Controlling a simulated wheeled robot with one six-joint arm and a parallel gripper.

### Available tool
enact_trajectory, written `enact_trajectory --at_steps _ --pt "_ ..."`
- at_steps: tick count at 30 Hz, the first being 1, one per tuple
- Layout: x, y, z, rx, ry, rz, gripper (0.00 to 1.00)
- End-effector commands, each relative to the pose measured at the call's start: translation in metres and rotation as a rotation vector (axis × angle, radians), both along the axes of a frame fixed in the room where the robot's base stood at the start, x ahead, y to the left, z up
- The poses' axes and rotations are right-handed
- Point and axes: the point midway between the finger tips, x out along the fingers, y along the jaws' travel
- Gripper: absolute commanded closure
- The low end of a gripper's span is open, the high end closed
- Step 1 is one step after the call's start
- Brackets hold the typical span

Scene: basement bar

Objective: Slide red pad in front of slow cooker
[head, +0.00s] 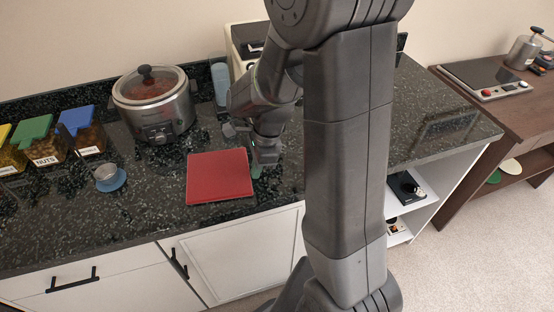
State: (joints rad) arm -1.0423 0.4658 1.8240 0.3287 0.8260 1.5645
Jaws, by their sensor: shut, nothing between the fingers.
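The red pad (219,176) is a flat square lying on the dark speckled counter, near its front edge. The slow cooker (154,103), silver with a glass lid and black knob, stands behind the pad and to its left, with its control panel facing the front. The pad sits to the right of the cooker's front. My gripper (258,170) points down at the pad's right edge, close to the counter. Its fingers are shut and hold nothing. Whether they touch the pad's edge I cannot tell. My arm hides part of the counter to the right.
A metal cup on a blue coaster (110,180) stands left of the pad. Several lidded jars (45,142) are at the far left. A pale blue bottle (220,84) and a cream appliance (240,48) stand at the back. Counter directly before the cooker looks clear.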

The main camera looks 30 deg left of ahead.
Motion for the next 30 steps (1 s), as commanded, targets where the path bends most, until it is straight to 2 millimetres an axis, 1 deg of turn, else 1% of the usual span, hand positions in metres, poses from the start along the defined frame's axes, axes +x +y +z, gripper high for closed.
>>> enact_trajectory --at_steps 1,9,12,15,19,30 --pt "-0.009 0.007 0.002 -0.001 0.001 0.006 1.0" --pt "-0.049 0.044 0.002 -0.002 0.0 0.006 1.0" --pt "-0.062 0.056 0.002 -0.002 0.0 0.006 1.0" --pt "-0.07 0.064 0.001 0.001 0.0 0.003 1.0" --pt "-0.075 0.068 0.0 0.0 0.0 0.001 1.0" --pt "-0.074 0.068 0.0 0.0 0.0 -0.001 1.0"
